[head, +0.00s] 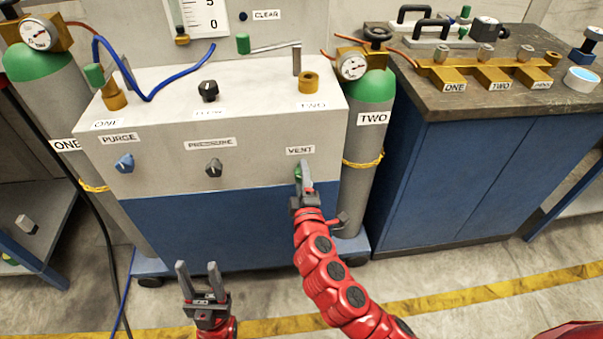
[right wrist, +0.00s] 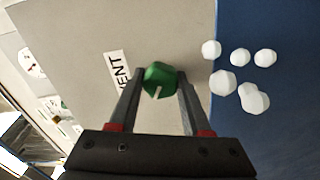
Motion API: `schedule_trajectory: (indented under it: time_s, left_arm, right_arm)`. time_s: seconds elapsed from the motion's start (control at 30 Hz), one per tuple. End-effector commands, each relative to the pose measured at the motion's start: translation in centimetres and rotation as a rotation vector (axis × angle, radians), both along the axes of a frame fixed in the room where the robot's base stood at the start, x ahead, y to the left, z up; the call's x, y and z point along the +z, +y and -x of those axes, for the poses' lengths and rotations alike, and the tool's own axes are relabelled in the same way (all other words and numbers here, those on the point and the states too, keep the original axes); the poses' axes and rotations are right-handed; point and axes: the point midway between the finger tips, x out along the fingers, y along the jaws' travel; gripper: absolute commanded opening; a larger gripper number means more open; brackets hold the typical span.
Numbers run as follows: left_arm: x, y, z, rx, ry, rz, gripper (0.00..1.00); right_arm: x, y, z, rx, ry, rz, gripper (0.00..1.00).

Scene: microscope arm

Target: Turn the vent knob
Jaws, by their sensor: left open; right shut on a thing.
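The green vent knob (head: 298,172) is on the front panel of the cabinet, just under the VENT label (head: 300,150). In the right wrist view the knob (right wrist: 159,80) sits between the fingertips, with a pale pointer line on it. My right gripper (head: 304,178) is shut on the knob and hides most of it in the head view. The VENT label is partly hidden by a finger in the right wrist view (right wrist: 119,72). My left gripper (head: 199,268) is open and empty, low in front of the cabinet and away from it.
The blue PURGE knob (head: 125,163) and dark PRESSURE knob (head: 214,168) are on the same panel. Green-topped cylinders ONE (head: 50,95) and TWO (head: 368,130) flank the cabinet. A blue bench (head: 455,160) stands right. Several white blobs (right wrist: 223,82) show in the right wrist view.

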Motion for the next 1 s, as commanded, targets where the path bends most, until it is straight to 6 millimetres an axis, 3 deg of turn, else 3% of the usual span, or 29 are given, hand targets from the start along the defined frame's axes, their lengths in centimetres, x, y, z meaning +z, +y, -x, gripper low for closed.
schedule_trajectory:
  time_s: [0.5, 1.0]
  left_arm:
    - [1.05, 0.00, 0.00, 0.000, 0.000, 0.000, 0.50]
    - [1.18, 0.00, 0.00, 0.000, 0.000, 0.000, 0.50]
  right_arm:
    - [-0.15, 0.03, 0.05, 0.002, -0.025, 0.353, 0.00]
    - [-0.28, -0.04, 0.03, 0.000, -0.029, 0.425, 0.00]
